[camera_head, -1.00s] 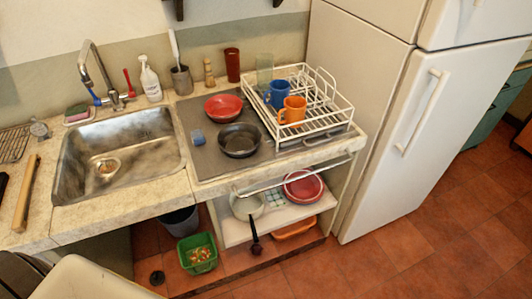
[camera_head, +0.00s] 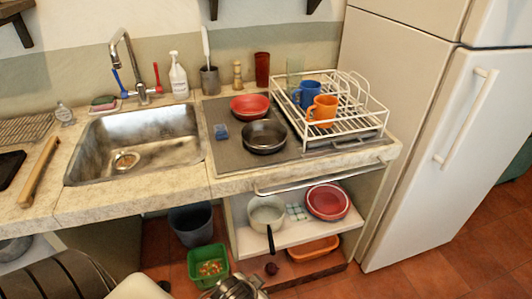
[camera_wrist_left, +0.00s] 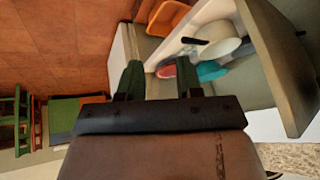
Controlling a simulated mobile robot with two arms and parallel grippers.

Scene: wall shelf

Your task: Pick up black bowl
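The black bowl (camera_head: 264,138) sits upright on the grey mat (camera_head: 228,152) on the counter, just in front of a red bowl (camera_head: 250,105) and left of the white dish rack. My left gripper shows in the left wrist view (camera_wrist_left: 160,77), with its two dark fingers apart and nothing between them. It is away from the bowl, which is not in that view.
The dish rack (camera_head: 374,118) holds a blue mug (camera_head: 306,94) and an orange mug (camera_head: 322,111). A small blue item (camera_head: 221,131) lies left of the bowl. The sink (camera_head: 137,143) is further left. A shelf under the counter holds a pan (camera_head: 267,213) and red dishes (camera_head: 327,201).

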